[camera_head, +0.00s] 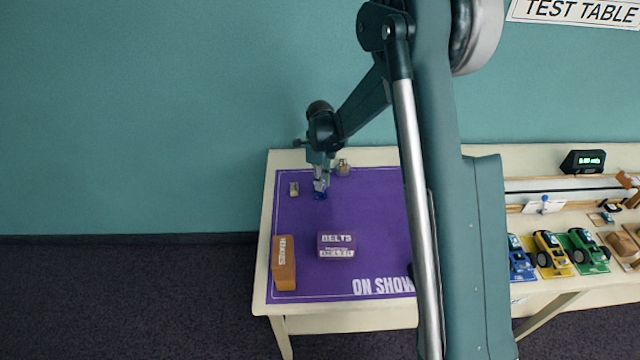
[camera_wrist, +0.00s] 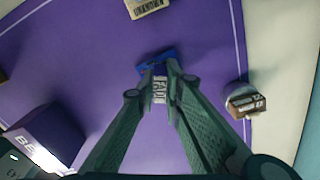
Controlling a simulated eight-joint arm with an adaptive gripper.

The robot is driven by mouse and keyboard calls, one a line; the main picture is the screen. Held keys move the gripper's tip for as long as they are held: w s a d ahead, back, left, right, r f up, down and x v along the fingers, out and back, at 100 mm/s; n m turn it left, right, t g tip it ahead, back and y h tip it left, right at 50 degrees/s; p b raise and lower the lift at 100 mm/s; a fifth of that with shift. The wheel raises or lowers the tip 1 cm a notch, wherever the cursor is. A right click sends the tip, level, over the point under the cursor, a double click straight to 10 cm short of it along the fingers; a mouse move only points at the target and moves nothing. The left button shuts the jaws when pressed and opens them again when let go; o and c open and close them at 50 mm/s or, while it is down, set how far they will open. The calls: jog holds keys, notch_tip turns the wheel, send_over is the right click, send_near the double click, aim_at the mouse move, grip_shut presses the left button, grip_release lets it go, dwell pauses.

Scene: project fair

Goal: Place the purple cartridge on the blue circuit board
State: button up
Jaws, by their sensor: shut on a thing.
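My gripper (camera_wrist: 161,80) is shut on the purple cartridge (camera_wrist: 159,90), a small block with a white, lettered label, held between the fingertips in the wrist view. A blue piece that looks like the blue circuit board (camera_wrist: 156,62) shows just beyond the fingertips, partly hidden by them and the cartridge. I cannot tell whether cartridge and board touch. In the head view my gripper (camera_head: 320,184) points down over the purple mat, with the small blue board (camera_head: 320,196) at its tips. The cartridge is too small to make out there.
The purple mat (camera_head: 300,220) also holds a small labelled block (camera_head: 294,188), a small brown-and-silver item (camera_head: 343,168), a purple BELTS box (camera_head: 336,245) and an orange box (camera_head: 283,263). Several toy vehicles (camera_head: 552,252) stand at right. The mat's middle is clear.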

jog(key=shift+f+b, duration=0.4)
jog(key=shift+f, duration=0.1)
jog(key=o, duration=0.8)
jog(key=shift+r, duration=0.2)
jog(key=shift+r+p, duration=0.45)
jog(key=shift+p, duration=0.05)
notch_tip(320, 180, up, 12)
jog(key=shift+f+p, duration=0.1)
jog(key=shift+p, duration=0.7)
